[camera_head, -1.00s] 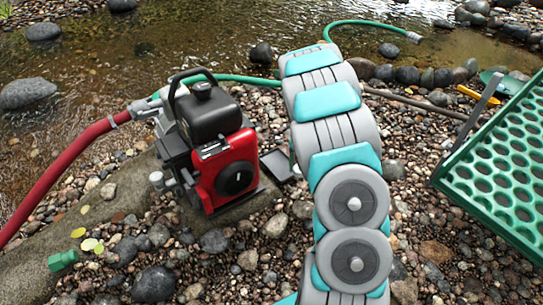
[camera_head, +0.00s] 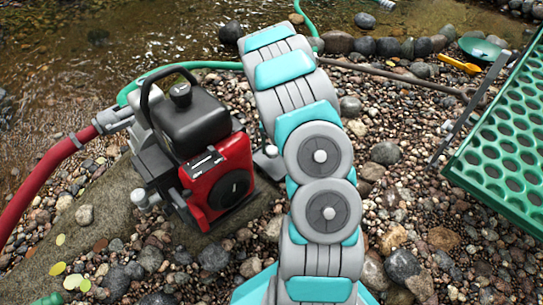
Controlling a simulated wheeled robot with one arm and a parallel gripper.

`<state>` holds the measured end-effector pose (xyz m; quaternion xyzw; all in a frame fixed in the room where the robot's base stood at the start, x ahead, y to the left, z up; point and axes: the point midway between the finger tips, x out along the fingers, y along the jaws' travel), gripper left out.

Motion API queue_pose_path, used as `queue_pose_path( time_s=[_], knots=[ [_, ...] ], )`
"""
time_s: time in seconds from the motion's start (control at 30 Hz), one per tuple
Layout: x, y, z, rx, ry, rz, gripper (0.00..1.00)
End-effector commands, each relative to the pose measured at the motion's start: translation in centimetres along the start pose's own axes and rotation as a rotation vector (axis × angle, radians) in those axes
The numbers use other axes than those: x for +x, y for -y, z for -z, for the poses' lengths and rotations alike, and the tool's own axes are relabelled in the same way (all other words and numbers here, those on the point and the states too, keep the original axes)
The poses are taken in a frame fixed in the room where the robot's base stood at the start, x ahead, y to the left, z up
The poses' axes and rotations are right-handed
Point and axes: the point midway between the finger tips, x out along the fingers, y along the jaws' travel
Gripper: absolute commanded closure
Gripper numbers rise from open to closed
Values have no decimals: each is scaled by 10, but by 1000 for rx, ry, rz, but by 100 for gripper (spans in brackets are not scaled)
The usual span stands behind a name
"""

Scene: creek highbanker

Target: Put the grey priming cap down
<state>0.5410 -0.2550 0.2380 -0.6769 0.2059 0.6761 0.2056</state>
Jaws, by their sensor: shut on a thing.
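My arm, in grey and teal links, rises through the middle of the head view and bends away toward the water. My gripper does not show; the arm's far end is hidden behind its own links. I cannot make out the grey priming cap. The red and black motor pump (camera_head: 205,150) stands left of the arm on a flat slab. A grey fitting (camera_head: 146,198) sits on its lower left side. A small dark and grey piece (camera_head: 268,161) lies between the pump and my arm, partly covered; I cannot tell what it is.
A red hose (camera_head: 42,178) and a green hose (camera_head: 190,66) run from the pump. A green perforated tray (camera_head: 508,140) stands at right. A yellow scoop (camera_head: 458,64) and a green pan (camera_head: 480,48) lie behind. Pebbles cover the ground; creek water (camera_head: 170,35) lies beyond.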

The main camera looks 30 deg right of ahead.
Motion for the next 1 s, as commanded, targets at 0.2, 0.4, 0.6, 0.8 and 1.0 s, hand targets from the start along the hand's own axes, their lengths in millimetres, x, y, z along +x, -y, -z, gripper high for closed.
queue_pose_path(
  time_s=[0.2, 0.4, 0.6, 0.8, 1.0],
  knots=[
    [22, 0, -1, -1, 3, -1, 95],
    [43, 0, 0, -1, -1, 0, 95],
    [42, 0, 0, -1, -2, 0, 95],
    [45, 0, 0, 0, -1, 0, 35],
    [45, 0, 0, 0, -1, 0, 13]
  ],
)
